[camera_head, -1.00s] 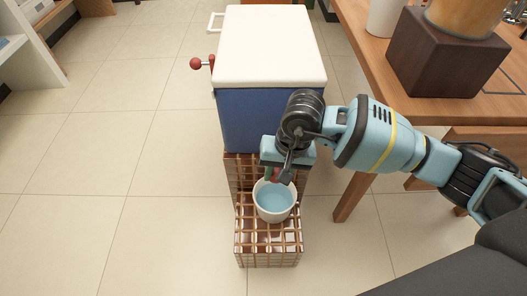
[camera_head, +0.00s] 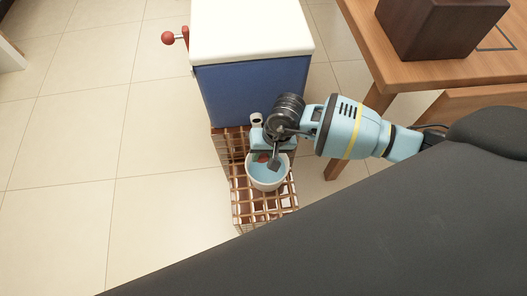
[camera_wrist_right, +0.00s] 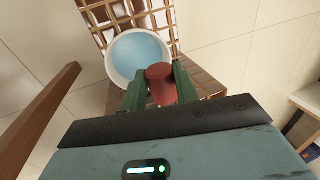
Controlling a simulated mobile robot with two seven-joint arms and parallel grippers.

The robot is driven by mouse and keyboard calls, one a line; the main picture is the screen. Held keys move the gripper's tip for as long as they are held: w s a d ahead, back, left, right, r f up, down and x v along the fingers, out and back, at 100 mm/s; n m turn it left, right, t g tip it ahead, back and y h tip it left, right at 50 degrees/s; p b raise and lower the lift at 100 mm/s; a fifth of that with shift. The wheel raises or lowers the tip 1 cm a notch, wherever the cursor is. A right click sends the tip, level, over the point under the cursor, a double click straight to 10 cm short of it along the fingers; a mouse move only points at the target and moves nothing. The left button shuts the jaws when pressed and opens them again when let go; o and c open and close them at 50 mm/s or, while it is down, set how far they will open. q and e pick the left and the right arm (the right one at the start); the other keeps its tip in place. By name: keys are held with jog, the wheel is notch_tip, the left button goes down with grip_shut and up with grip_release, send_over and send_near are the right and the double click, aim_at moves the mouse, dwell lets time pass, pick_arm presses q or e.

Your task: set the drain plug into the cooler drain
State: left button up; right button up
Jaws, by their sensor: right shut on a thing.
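The blue cooler (camera_head: 250,92) with a white lid stands on a brown lattice stand. A small white fitting with a dark opening, apparently the cooler drain (camera_head: 256,120), shows low on its front face, just left of my right wrist. My right gripper (camera_wrist_right: 160,82) is shut on the red drain plug (camera_wrist_right: 161,86), which sits between its green fingers in the right wrist view. In the head view the plug shows only as a bit of red below the wrist, over the bowl and apart from the drain. My left gripper is not in view.
A white bowl of bluish water (camera_head: 267,180) stands on the lower lattice step (camera_head: 242,203), below the drain; it also shows in the right wrist view (camera_wrist_right: 139,52). A wooden table (camera_head: 415,76) stands right. Floor at left is clear.

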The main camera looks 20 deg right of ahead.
jog(key=shift+w+d+f+b, duration=0.1)
jog(key=shift+w+d+b, duration=0.1)
jog(key=shift+w+b, duration=0.35)
jog(key=shift+w+d+r+b, duration=0.1)
jog(key=shift+w+d+b, duration=0.2)
jog(key=shift+w, duration=0.5)
jog(key=shift+w+d+f+b, duration=0.1)
jog(key=shift+w+b, duration=0.4)
jog(key=shift+w, duration=0.15)
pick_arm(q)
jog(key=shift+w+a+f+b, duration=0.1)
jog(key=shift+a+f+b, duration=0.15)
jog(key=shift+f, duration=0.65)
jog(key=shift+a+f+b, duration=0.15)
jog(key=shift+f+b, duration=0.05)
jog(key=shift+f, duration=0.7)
pick_arm(e)
jog(key=shift+w+d, duration=0.2)
jog(key=shift+w, duration=0.6)
pick_arm(q)
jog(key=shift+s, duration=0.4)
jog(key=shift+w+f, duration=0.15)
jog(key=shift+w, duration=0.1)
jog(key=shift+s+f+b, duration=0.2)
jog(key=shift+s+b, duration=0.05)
jog(key=shift+b, duration=0.05)
